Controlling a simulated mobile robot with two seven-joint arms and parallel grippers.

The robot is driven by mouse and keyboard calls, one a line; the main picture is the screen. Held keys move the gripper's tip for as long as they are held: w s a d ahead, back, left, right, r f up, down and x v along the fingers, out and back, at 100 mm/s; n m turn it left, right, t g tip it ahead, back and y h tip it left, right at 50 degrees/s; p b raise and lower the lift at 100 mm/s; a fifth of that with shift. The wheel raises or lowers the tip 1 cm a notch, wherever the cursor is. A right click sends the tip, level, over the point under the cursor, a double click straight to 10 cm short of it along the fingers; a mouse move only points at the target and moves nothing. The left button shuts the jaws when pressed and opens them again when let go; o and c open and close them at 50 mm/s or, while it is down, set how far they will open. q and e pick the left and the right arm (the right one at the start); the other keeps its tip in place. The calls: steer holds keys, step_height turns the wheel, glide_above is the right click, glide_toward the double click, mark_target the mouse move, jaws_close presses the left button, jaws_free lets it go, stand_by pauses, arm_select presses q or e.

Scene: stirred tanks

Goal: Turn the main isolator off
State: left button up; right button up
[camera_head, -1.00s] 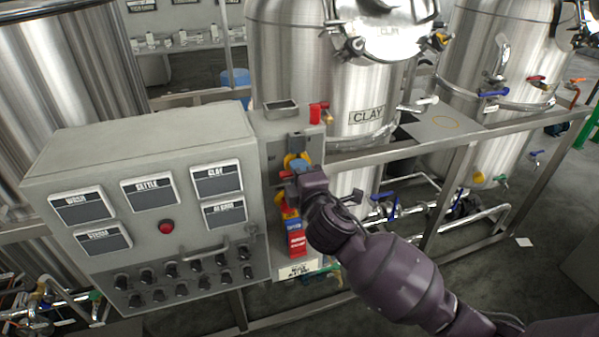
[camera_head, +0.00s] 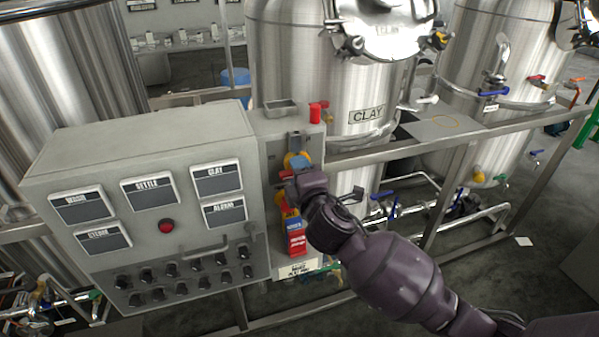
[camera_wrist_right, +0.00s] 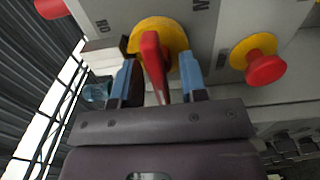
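The main isolator (camera_head: 289,160) is a yellow round plate with a red handle on the grey panel strip right of the control box. My right gripper (camera_head: 292,174) is in front of it in the head view and hides much of it. In the right wrist view the red handle (camera_wrist_right: 153,62) stands out from the yellow plate (camera_wrist_right: 170,32). The right gripper's two blue-tipped fingers (camera_wrist_right: 160,82) are spread on either side of the handle, with a visible gap on the right side. Contact on the left side is unclear. My left gripper is out of view.
A red mushroom button on a yellow base (camera_wrist_right: 262,65) sits close beside the isolator. The control box (camera_head: 140,150) with labelled panels and black knobs is to the left. The steel CLAY tank (camera_head: 325,75) and a frame rail (camera_head: 400,150) stand behind and right.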

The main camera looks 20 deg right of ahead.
steer(key=shift+s, duration=0.1)
steer(key=s+b, duration=0.1)
steer(key=s, duration=0.9)
steer(key=shift+s+d, duration=0.2)
steer(key=shift+s, duration=0.1)
steer(key=s+d+f+m+g+y+b, duration=0.1)
steer(key=d+f+m+g+y, duration=0.15)
steer(key=f+m, duration=1)
steer(key=s+d+f+m+g+h, duration=0.1)
steer(key=s+d+f+m+g, duration=0.1)
steer(key=s+d+f, duration=0.2)
steer(key=s+d+f+m+g+h+b, duration=0.1)
steer(key=s+d+f+m+g+h, duration=0.1)
steer(key=s+f, duration=0.9)
step_height(320, 180, down, 2)
steer(key=shift+s+d+f+m, duration=0.15)
steer(key=shift+d+m, duration=0.4)
steer(key=shift+d, duration=0.7)
